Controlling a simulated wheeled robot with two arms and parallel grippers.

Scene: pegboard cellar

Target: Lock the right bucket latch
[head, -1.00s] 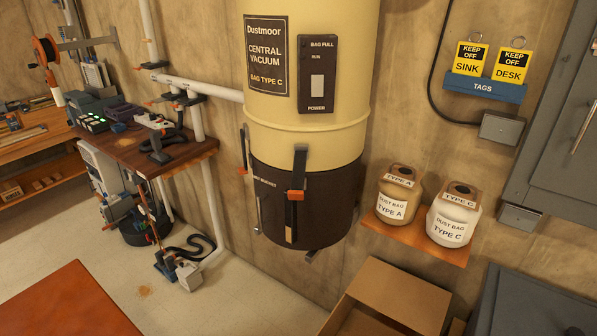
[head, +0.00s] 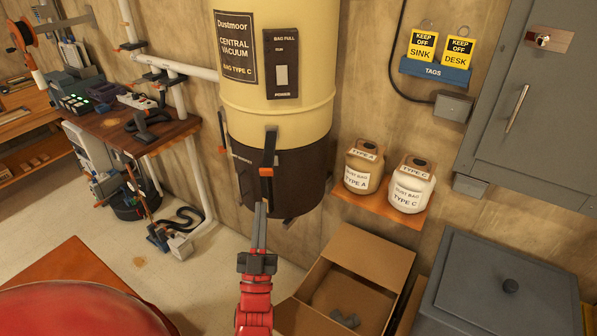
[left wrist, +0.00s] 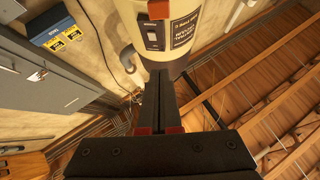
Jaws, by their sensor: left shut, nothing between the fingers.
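The central vacuum (head: 275,95) is a cream drum with a dark bucket (head: 290,180) at its bottom. On the bucket's front right is a black latch (head: 269,148) with an orange tab (head: 266,171) at its lower end. A second latch (head: 222,149) shows at the bucket's left edge. My left gripper (head: 261,206) is shut and empty, pointing up just below the front latch; whether it touches is unclear. In the left wrist view its closed fingers (left wrist: 158,95) point toward the drum, seen upside down (left wrist: 185,28). My right gripper is not in view.
A shelf (head: 380,208) with two dust bag jars stands right of the bucket. An open cardboard box (head: 372,250) and a grey lidded bin (head: 500,290) are below it. A workbench (head: 130,135) is at left; a red round surface (head: 80,310) is at lower left.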

